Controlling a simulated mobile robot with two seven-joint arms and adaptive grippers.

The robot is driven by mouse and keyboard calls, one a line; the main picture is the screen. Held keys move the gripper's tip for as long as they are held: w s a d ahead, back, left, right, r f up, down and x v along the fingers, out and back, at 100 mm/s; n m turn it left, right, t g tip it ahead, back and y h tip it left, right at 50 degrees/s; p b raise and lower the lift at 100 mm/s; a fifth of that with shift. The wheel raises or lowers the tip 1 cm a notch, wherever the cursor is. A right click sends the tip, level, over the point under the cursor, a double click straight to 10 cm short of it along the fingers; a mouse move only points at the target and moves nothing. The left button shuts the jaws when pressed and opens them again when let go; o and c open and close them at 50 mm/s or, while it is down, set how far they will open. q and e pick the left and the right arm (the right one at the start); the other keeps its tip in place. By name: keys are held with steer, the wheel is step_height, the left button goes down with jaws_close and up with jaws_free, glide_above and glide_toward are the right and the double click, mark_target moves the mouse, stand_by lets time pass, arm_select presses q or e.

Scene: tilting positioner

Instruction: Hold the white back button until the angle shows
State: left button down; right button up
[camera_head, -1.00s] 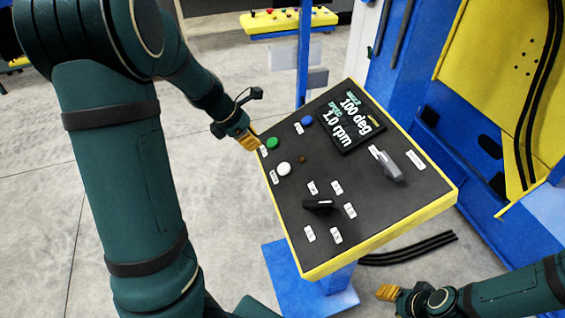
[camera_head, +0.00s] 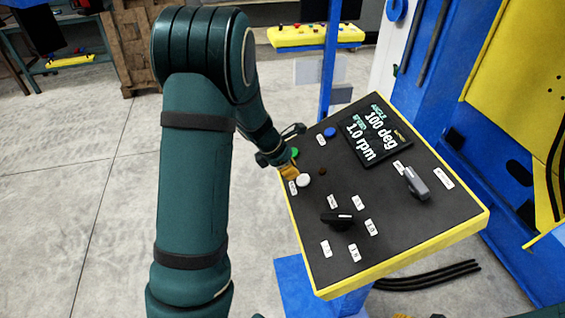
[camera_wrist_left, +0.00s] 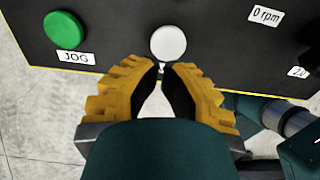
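The white button (camera_head: 304,180) is a round cap near the left edge of the tilted black control panel (camera_head: 300,222). In the left wrist view the white button (camera_wrist_left: 168,43) lies just beyond my fingertips. My left gripper (camera_head: 292,173) is at the panel's left edge beside this button. In the wrist view its yellow fingers (camera_wrist_left: 163,68) come together at the tips with nothing between them. I cannot tell whether they touch the button. The display (camera_head: 378,135) reads angle 100 deg and speed 1.0 rpm.
A green button (camera_wrist_left: 63,30) labelled JOG sits beside the white one. The panel also bears a blue button (camera_head: 330,132), a black knob (camera_head: 337,219) and a grey lever switch (camera_head: 415,184). A blue and yellow machine (camera_head: 500,130) stands at the right.

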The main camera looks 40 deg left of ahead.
mark_target(299, 180)
arm_select(q)
steer(key=shift+b+x, duration=0.35)
steer(key=shift+x, duration=1.45)
steer(key=shift+b+x, duration=0.4)
steer(key=shift+x, duration=0.45)
steer(key=shift+s, duration=0.15)
steer(key=shift+d+f, duration=0.1)
steer(key=shift+f, duration=0.05)
steer(key=shift+d, duration=0.1)
stand_by(5.0)
